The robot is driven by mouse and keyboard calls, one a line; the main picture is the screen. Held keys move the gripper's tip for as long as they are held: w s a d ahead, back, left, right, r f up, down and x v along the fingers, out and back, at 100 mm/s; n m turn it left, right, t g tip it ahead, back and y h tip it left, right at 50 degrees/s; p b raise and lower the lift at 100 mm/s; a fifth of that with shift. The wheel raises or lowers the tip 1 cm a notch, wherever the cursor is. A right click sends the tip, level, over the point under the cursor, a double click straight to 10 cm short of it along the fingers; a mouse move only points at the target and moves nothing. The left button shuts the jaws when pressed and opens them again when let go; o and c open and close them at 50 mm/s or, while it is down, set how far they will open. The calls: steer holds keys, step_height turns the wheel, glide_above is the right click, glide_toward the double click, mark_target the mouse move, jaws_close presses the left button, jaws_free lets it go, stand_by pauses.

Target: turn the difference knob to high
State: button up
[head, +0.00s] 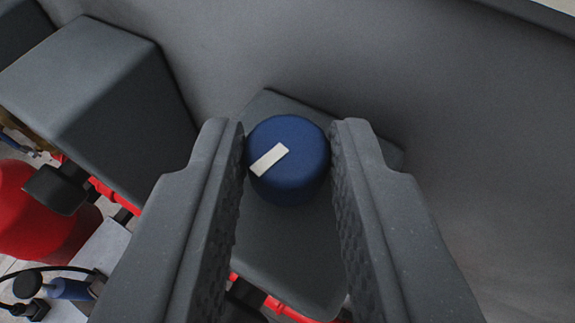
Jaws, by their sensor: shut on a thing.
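The difference knob (300,150) is a round blue knob with a white pointer mark on its face. It sits on a dark grey box (285,245) in the middle of the head view. The white mark lies at a slant, from lower left to upper right, on the left part of the face. My gripper (287,148) is shut on the knob, with one finger at its left side and one at its right. No scale or high label shows around the knob.
Another dark grey box (95,85) stands close on the left. A large grey surface (470,110) lies behind and to the right. Red parts (40,215), a black cable and a blue fitting (72,289) show at lower left.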

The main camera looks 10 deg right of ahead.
steer(key=shift+w+a+f+m+g+h+b, duration=0.15)
steer(key=shift+m+g+h+b, duration=0.3)
steer(key=shift+m+h+b, duration=0.45)
steer(key=shift+a+f+m+g+h+b, duration=0.15)
steer(key=shift+m+g+h+b, duration=0.25)
steer(key=shift+m+h+b, duration=0.45)
steer(key=shift+w+a+f+m+g+h+b, duration=0.15)
steer(key=shift+m+g+h+b, duration=0.4)
steer(key=shift+m+h, duration=0.65)
steer(key=shift+w+a+r+m+g+h+b, duration=0.1)
steer(key=shift+w+a+m+g+h+b, duration=0.1)
steer(key=shift+m+g+h+b, duration=0.5)
steer(key=shift+w+a+r+m+g+h+b, duration=0.1)
steer(key=shift+a+m+g+h+b, duration=0.1)
steer(key=shift+m+g+h, duration=0.5)
steer(key=shift+w+a+r+m+g+h+p, duration=0.1)
steer(key=shift+m+g+h+p, duration=0.3)
steer(key=shift+m, duration=0.15)
steer(key=shift+w+a+r+m+g+h+p, duration=0.1)
steer(key=shift+m+g+h+p, duration=0.2)
steer(key=shift+m+g+h, duration=0.15)
steer(key=shift+w+r+m+g+h+p, duration=0.1)
steer(key=shift+m+g+h+p, duration=0.2)
steer(key=shift+m+g+p, duration=0.85)
jaws_close()
jaws_free()
steer(key=shift+a+r+p, duration=0.1)
steer(key=shift+r+p, duration=0.05)
steer(key=shift+p, duration=0.4)
